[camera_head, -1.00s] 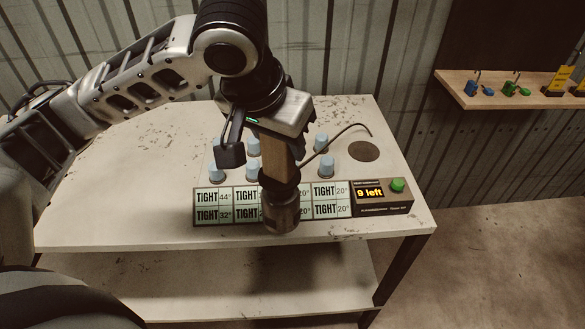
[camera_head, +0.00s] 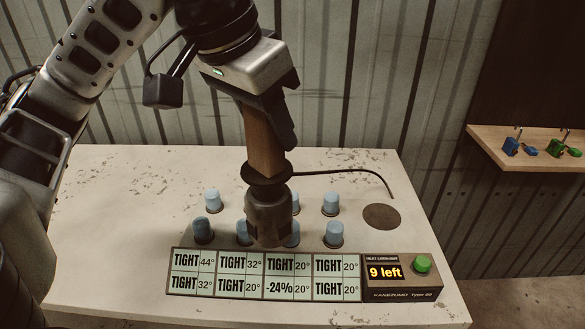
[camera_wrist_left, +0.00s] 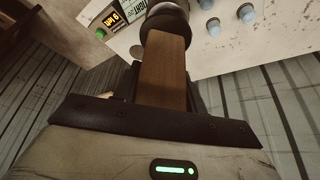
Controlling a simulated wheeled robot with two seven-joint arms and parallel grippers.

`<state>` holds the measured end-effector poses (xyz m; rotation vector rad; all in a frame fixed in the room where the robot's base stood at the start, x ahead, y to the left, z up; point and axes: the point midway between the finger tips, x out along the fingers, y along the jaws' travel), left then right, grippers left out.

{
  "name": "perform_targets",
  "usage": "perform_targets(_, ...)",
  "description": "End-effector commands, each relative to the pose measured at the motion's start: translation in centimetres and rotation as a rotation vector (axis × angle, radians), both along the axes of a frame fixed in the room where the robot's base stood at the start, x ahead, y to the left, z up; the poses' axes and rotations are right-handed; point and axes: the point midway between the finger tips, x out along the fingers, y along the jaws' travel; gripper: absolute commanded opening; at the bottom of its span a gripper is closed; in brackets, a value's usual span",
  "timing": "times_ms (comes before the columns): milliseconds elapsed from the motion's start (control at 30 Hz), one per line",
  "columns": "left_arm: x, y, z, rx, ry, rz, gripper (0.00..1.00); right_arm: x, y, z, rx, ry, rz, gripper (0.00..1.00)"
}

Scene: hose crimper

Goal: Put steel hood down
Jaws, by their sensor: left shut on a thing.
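The steel hood (camera_head: 268,216) is a dark metal cylinder under a wooden handle (camera_head: 262,142), with a black collar between them and a dark cable running off to the right. My left gripper (camera_head: 268,110) is shut on the wooden handle and holds the hood upright over the rows of blue caps. The hood hides part of the caps behind it, and I cannot tell whether its lower rim touches anything. In the left wrist view the wooden handle (camera_wrist_left: 164,75) runs up from the jaws to the hood's dark collar (camera_wrist_left: 166,18). My right gripper is not in view.
Several blue caps (camera_head: 331,203) stand in two rows behind a label panel (camera_head: 215,274) reading mostly TIGHT, one -24%. A control box (camera_head: 403,277) shows "9 left" beside a green button (camera_head: 423,263). A round dark spot (camera_head: 381,216) lies right. The white tabletop (camera_head: 110,210) is clear at left.

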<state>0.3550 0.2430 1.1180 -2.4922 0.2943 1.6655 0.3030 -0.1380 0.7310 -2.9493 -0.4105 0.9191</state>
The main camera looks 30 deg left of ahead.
Motion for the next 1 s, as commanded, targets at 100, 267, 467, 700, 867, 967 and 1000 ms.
perform_targets(100, 2.5, 0.5, -1.2, -0.002, 0.001, 0.002, 0.00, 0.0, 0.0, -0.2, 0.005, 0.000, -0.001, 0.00)
perform_targets(267, 4.6, 0.9, -3.8, 0.001, 0.002, 0.001, 0.00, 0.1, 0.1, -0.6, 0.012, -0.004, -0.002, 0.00)
perform_targets(467, 6.4, 1.3, -5.8, 0.000, -0.001, 0.001, 0.00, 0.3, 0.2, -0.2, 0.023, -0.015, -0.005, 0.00)
perform_targets(700, 7.4, 1.4, -7.1, 0.001, -0.001, 0.000, 0.00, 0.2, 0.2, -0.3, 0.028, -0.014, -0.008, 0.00)
perform_targets(867, 7.4, 1.5, -9.4, 0.002, -0.001, 0.000, 0.00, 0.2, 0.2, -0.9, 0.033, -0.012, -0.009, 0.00)
perform_targets(967, 7.5, 1.5, -10.2, 0.001, -0.003, -0.001, 0.00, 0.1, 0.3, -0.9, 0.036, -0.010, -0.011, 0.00)
perform_targets(1000, 7.5, 1.5, -10.2, 0.000, -0.004, -0.001, 0.00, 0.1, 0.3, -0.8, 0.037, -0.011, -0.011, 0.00)
